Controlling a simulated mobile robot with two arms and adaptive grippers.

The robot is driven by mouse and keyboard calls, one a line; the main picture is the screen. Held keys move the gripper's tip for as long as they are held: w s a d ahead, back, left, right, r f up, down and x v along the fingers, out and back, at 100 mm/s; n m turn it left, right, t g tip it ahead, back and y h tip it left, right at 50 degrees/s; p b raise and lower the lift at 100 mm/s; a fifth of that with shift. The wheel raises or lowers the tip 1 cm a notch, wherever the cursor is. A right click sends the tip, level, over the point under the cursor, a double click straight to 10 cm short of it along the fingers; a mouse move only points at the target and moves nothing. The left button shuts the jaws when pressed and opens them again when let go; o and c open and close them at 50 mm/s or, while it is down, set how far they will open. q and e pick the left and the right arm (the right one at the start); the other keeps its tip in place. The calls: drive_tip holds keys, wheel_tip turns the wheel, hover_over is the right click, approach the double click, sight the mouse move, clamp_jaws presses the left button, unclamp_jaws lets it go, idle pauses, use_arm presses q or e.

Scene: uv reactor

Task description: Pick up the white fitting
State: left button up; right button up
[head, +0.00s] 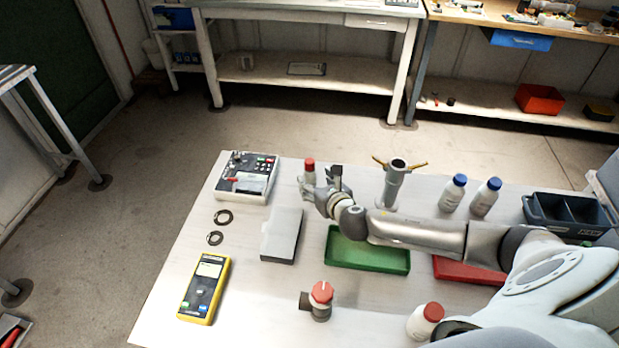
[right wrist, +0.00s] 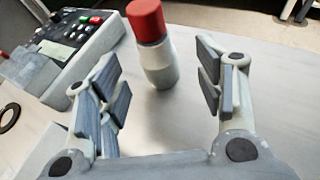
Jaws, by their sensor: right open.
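A white bottle-shaped piece with a red top (head: 309,168) stands upright near the back edge of the white table. It is the white piece nearest my gripper; whether it is the white fitting I cannot tell for sure. In the right wrist view the same piece (right wrist: 161,66) stands just ahead of the fingertips, between their lines, with clear space on both sides. My right gripper (head: 321,184) is open and empty, low over the table, and partly covers the piece's base in the head view. My left gripper is not in view.
A grey control box (head: 248,178) stands to the left. A grey-lidded box (head: 282,234), a green tray (head: 368,250) and a grey stand with yellow wings (head: 397,182) are near my arm. A red-knobbed valve (head: 320,298) and yellow meter (head: 203,289) stand in front.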

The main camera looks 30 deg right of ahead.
sight(312, 177)
drive_tip(key=shift+p+x, duration=0.35)
drive_tip(key=shift+x, duration=2.3)
drive_tip(key=shift+a, duration=0.15)
drive_tip(key=shift+c, duration=0.3)
drive_tip(key=c, duration=1.1)
drive_tip(key=shift+r, duration=0.15)
